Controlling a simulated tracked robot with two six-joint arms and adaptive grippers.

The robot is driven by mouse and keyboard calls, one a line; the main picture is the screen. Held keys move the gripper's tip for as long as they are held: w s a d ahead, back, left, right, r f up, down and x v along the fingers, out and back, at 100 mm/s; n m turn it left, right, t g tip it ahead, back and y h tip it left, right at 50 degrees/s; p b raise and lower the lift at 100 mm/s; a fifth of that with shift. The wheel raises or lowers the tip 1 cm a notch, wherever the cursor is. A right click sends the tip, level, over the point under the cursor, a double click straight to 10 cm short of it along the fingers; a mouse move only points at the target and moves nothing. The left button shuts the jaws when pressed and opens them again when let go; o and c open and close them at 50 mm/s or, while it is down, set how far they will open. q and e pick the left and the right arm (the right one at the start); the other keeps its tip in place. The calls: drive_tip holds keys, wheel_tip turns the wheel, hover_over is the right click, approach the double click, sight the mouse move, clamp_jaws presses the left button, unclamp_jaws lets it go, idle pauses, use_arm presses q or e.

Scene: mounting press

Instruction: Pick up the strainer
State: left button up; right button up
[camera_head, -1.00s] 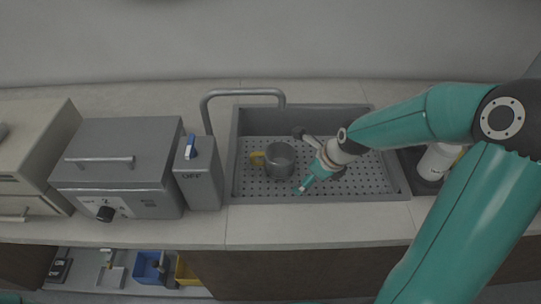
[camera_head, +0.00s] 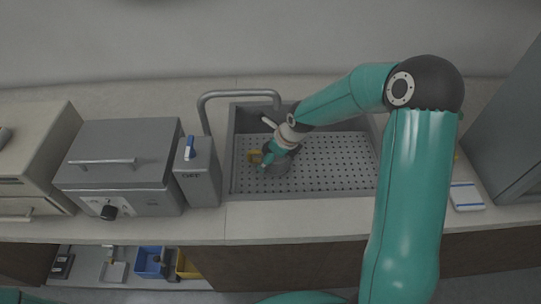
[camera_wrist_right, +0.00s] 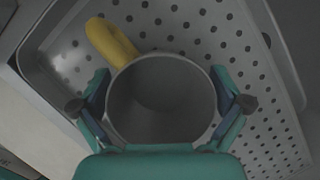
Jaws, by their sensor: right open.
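The strainer, a grey round cup with a yellow handle (camera_head: 254,156), stands in the left part of the sink (camera_head: 340,165), partly hidden by my right arm in the head view. In the right wrist view its open round mouth (camera_wrist_right: 162,95) faces the camera, and the yellow handle (camera_wrist_right: 112,42) points up and left. My right gripper (camera_wrist_right: 161,106) is open, with one finger on each side of the strainer's body. Whether the fingers touch it I cannot tell. The right gripper (camera_head: 272,159) is over the strainer in the head view. My left gripper is not in view.
A bent grey tap (camera_head: 240,95) arches beside the sink's left back. A grey box with a blue switch (camera_head: 198,170) and a lidded grey machine (camera_head: 120,165) stand to the left. A white and blue item (camera_head: 466,196) lies at the right. The sink's right part is clear.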

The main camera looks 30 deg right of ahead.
drive_tip(key=c, duration=1.2)
